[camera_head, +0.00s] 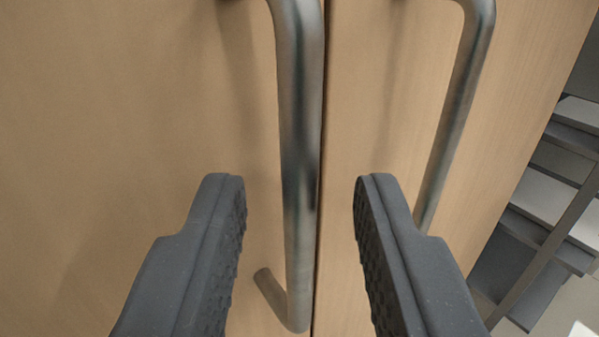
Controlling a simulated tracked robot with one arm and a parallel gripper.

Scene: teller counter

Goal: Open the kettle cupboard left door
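The cupboard's left door (130,110) is light wood and looks shut, with a thin dark seam between it and the right door (360,90). A vertical metal bar handle (300,150) stands on the left door beside the seam. Its lower end bends back to the door. My gripper (296,185) is open, with its two dark fingers on either side of the left handle in the picture. A gap shows between the handle and each finger, and I see no contact. I cannot tell how far the fingertips reach in depth.
A second bar handle (457,100) is on the right door, just right of my right finger, which overlaps its lower end. Beyond the right door's edge, grey and white shelf-like or step-like parts (550,190) show above a pale floor.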

